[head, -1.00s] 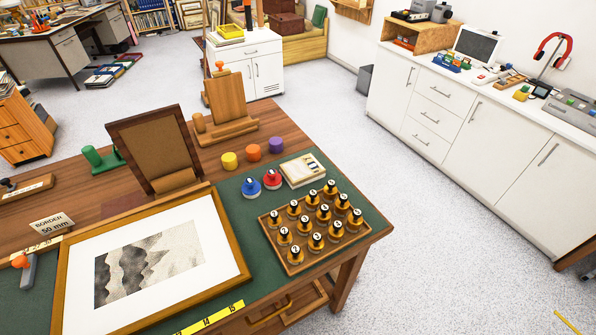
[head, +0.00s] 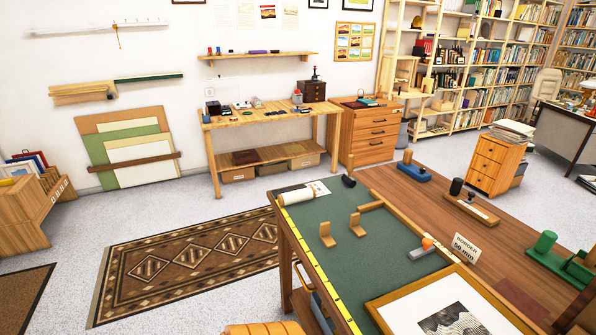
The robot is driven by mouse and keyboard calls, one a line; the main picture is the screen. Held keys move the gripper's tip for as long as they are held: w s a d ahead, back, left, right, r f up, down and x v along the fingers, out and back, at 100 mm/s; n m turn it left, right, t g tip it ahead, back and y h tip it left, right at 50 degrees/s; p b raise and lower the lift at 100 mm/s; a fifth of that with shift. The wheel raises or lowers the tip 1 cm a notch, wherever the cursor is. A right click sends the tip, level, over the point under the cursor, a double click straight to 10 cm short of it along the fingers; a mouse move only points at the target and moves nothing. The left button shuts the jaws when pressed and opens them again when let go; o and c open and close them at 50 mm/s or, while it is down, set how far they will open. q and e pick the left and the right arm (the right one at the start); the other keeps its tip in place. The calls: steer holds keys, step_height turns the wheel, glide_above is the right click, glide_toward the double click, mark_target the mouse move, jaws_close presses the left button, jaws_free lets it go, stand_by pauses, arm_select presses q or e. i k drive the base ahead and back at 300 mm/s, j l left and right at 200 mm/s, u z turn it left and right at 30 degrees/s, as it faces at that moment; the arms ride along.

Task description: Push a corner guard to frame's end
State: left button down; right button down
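Neither of my grippers is in view.
A rolled paper (head: 297,196) lies at the mat's far left corner. An orange-knobbed tool (head: 427,243) and a "BORDER 50 mm" sign (head: 466,246) are near the frame. A yellow ruler strip (head: 312,263) runs along the table's left edge. Bare mat surrounds the guards.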

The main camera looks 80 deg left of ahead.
mark_target(325, 228)
steer(key=u, duration=2.1)
steer(key=i+j+z, duration=0.25)
